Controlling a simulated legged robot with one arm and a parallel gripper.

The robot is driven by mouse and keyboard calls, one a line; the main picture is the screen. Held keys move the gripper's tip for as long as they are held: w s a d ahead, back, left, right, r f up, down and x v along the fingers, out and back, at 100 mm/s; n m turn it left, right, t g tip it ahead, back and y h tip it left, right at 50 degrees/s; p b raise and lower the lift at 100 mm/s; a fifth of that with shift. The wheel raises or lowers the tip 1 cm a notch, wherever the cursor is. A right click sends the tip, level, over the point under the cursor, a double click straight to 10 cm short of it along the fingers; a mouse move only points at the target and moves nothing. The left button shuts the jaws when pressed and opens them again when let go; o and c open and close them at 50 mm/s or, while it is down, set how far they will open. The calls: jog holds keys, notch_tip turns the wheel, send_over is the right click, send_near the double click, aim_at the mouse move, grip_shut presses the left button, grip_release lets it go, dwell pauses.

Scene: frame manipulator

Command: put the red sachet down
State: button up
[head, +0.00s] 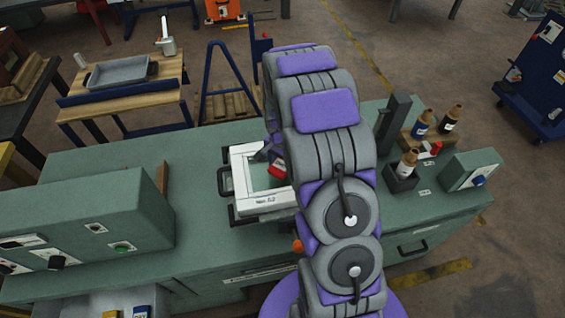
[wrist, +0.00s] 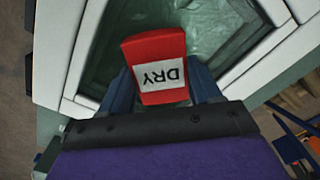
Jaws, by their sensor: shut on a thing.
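The red sachet (wrist: 156,52) has a white label reading "DRY", upside down in the wrist view. My gripper (wrist: 158,95) is shut on it, with the dark blue fingers on either side of its lower part. In the head view the red sachet (head: 277,169) shows just left of my arm, over the white frame (head: 262,203) on the green bench. The frame has a greenish glassy inside. I cannot tell whether the sachet touches it. My arm hides the right part of the frame.
The green bench (head: 205,165) has free room left of the frame. A control box (head: 85,230) stands at the left. Several brown-capped bottles (head: 408,163) and a small box (head: 470,170) stand at the right. Another red item (head: 436,148) lies by the bottles.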

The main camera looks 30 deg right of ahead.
aim_at(282, 164)
jog(key=shift+a, duration=0.6)
jog(key=o, duration=0.7)
jog(key=shift+c, duration=0.2)
jog(key=shift+o, duration=1.4)
jog(key=shift+d+f, duration=0.1)
jog(key=shift+d, duration=0.3)
jog(key=shift+o, duration=0.5)
jog(key=shift+d, duration=0.5)
jog(key=shift+a+r, duration=0.2)
jog(key=shift+a, duration=0.3)
jog(key=s+a+r+n+p, duration=0.1)
jog(key=s+a+r, duration=0.1)
jog(key=r, duration=0.6)
jog(key=s+a+r+n+p, duration=0.1)
jog(key=s+r, duration=0.1)
jog(key=r, duration=0.6)
jog(key=s+a+r+n, duration=0.3)
jog(key=s, duration=0.6)
jog(key=s+a+r+n+g, duration=0.1)
jog(key=s+a+r+n, duration=0.2)
jog(key=s, duration=0.7)
jog(key=s+a+r+n, duration=0.3)
jog(key=s+a+n, duration=0.1)
jog(key=s, duration=0.6)
jog(key=shift+s+a+g, duration=0.15)
jog(key=shift+a+g, duration=0.25)
jog(key=shift+a, duration=0.3)
